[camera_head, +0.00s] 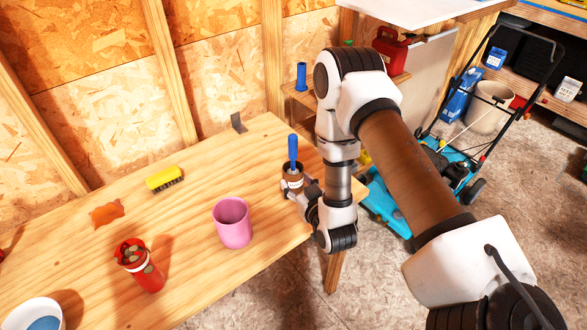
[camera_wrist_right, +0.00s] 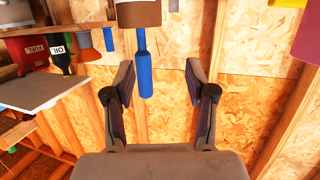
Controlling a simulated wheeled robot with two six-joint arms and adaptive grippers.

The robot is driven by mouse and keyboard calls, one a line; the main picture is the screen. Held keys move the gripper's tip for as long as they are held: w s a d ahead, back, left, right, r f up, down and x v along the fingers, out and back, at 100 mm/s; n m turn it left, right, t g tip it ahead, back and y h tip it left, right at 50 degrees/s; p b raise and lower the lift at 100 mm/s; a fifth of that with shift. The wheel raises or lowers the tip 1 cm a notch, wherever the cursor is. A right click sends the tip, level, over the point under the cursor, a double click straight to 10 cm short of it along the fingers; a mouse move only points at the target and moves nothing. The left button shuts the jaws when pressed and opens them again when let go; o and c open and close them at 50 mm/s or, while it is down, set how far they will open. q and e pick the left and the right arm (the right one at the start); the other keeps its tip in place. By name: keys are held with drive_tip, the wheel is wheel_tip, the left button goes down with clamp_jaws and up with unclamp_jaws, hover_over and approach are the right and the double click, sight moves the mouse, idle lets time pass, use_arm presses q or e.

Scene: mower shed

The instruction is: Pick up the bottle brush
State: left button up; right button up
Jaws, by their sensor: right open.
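A blue handle (camera_head: 293,147), apparently the bottle brush, stands upright in a brown holder (camera_head: 291,170) near the right end of the wooden table. The brush head is hidden in the holder. In the right wrist view, which is upside down, the blue handle (camera_wrist_right: 144,72) hangs below the brown holder (camera_wrist_right: 138,14). My right gripper (camera_head: 297,188) is beside the holder in the head view. In the wrist view the right gripper (camera_wrist_right: 162,85) is open and empty, and the handle lies in the gap between its fingers, nearer the left one. My left gripper is not in view.
On the table (camera_head: 190,215) are a pink cup (camera_head: 233,226), a red container of round pieces (camera_head: 148,277), a yellow scrub brush (camera_head: 163,177), an orange cloth-like piece (camera_head: 106,214) and a white bowl (camera_head: 35,316). A blue mower (camera_head: 390,205) stands right of the table.

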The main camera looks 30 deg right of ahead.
sight(294, 142)
drive_tip(key=w+d+r+t, duration=0.1)
drive_tip(key=r, duration=0.1)
drive_tip(key=w+d+r+h, duration=0.1)
drive_tip(key=r, duration=0.1)
drive_tip(key=d+r+t+h, duration=0.1)
drive_tip(key=r, duration=0.1)
drive_tip(key=shift+w+d+r+m+t+p, duration=0.1)
drive_tip(key=shift+w+r+m+t+p, duration=0.2)
drive_tip(key=shift+w+r+m, duration=0.1)
drive_tip(key=p+x, duration=0.3)
drive_tip(key=x, duration=0.3)
drive_tip(key=shift+w+f, duration=0.15)
drive_tip(key=shift+w, duration=0.1)
drive_tip(key=shift+w+f, duration=0.1)
drive_tip(key=shift+w, duration=0.15)
drive_tip(key=shift+f, duration=0.1)
clamp_jaws()
